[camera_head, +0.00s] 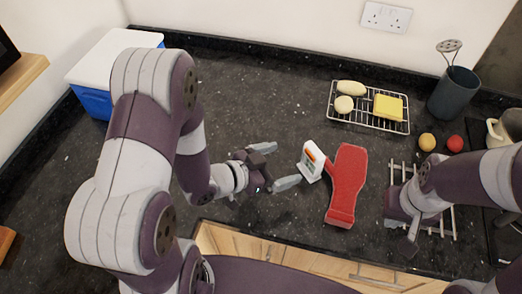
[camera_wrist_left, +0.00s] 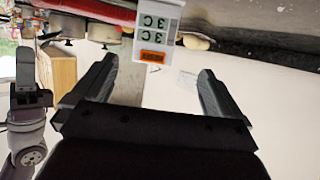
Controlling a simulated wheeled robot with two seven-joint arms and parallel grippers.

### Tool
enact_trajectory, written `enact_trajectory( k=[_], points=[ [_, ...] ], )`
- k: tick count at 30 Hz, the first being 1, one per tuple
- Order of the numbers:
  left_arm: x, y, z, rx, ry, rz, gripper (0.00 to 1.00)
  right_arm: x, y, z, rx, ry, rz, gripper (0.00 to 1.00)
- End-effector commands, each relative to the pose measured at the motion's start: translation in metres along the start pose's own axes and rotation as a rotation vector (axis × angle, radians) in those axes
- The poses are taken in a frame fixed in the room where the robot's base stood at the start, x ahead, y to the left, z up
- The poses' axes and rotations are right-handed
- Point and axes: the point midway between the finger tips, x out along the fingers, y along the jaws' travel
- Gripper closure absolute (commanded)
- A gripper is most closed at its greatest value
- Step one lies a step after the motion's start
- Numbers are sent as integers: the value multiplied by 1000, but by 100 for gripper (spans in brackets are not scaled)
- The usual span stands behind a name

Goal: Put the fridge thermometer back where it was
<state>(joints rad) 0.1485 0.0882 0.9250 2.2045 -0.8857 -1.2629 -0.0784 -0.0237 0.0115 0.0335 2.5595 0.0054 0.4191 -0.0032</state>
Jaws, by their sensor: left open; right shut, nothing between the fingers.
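The fridge thermometer (camera_head: 311,161) is a small white upright block with an orange and green label. It stands on the dark speckled worktop, beside a red flat object (camera_head: 347,180); I cannot tell whether they touch. My left gripper (camera_head: 275,167) is open and empty to the left of the thermometer, its fingers pointing toward it. In the left wrist view the thermometer (camera_wrist_left: 156,28) shows two "3C" readings and an orange patch, beyond the open fingertips (camera_wrist_left: 158,80). My right gripper (camera_head: 412,232) is shut and empty, low over a wire rack (camera_head: 448,222) at the right.
A blue cool box (camera_head: 95,104) with a white lid stands at the back left. A wire rack (camera_head: 368,122) holds pale oval items and a yellow block. A dark utensil pot (camera_head: 453,96), a yellow ball (camera_head: 427,142) and a red ball (camera_head: 455,143) are at the right.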

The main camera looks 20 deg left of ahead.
Motion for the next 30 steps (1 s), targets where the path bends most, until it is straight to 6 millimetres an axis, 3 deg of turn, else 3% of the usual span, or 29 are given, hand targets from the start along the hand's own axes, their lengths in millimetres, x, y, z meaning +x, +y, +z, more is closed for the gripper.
enact_trajectory(
  k=[4,9,21,30],
  points=[
    [14,10,-4,-5,58,35,0,1,0,0,1,0,0,100],
    [53,11,-7,-4,58,34,0,-4,0,0,1,0,0,100],
    [116,11,-8,-5,56,29,0,-18,0,-2,0,0,0,100],
    [126,11,-7,-8,56,26,0,-18,0,-2,0,0,0,100]
  ],
)
